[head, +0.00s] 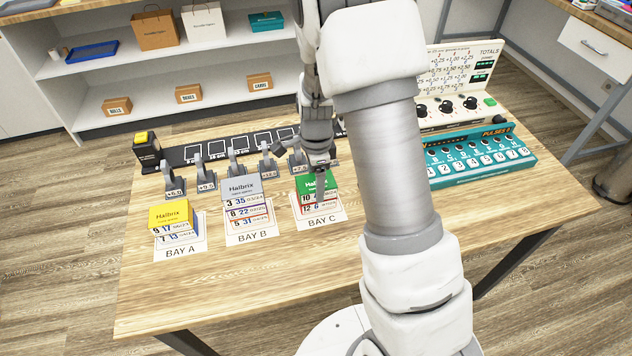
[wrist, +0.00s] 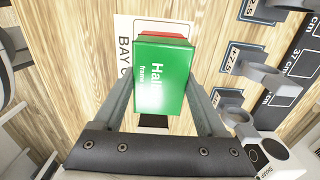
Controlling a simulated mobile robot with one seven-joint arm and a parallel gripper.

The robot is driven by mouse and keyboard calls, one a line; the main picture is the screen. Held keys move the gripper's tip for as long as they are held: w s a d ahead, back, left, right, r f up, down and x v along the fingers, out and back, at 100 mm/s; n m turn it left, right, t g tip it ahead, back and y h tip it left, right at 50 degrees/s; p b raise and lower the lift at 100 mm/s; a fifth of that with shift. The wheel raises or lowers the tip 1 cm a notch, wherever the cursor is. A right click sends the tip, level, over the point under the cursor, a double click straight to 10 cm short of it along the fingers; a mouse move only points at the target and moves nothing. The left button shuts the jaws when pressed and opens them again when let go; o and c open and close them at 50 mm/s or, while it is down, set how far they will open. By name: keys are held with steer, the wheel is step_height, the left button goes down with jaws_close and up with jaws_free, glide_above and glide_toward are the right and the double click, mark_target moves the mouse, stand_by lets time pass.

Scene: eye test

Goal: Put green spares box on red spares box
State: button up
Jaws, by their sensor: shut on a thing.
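The green spares box (head: 313,181) is at BAY C in the head view, with a green top and a white label front. In the wrist view the green box (wrist: 160,75) lies between the two fingers of my gripper (wrist: 162,84), which is shut on it. My gripper (head: 319,184) comes down from above in the head view. The red spares box (wrist: 178,37) shows as a red edge past the green box's far end. In the head view the red box is largely covered below it. I see no clear gap between them, but cannot tell whether they touch.
Stacked boxes stand at BAY A, with a yellow box (head: 170,214) on top, and at BAY B, with a grey box (head: 241,188) on top. Grey hook-like stands (head: 205,173) line up behind. A teal pulse panel (head: 480,155) is at right. The table's front left is clear.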

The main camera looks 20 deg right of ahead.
steer(key=shift+f, duration=0.2)
steer(key=o, duration=1.4)
steer(key=shift+r, duration=0.1)
steer(key=shift+r, duration=0.1)
steer(key=s+r+n+t+p, duration=0.1)
steer(key=s+r+n, duration=0.3)
steer(key=r, duration=0.8)
steer(key=s+r+n+t+p, duration=0.15)
steer(key=s+r+n, duration=0.3)
steer(key=r, duration=0.75)
steer(key=s+r+n+t, duration=0.3)
steer(key=s+n, duration=0.6)
steer(key=s, duration=0.3)
steer(key=shift+r, duration=0.9)
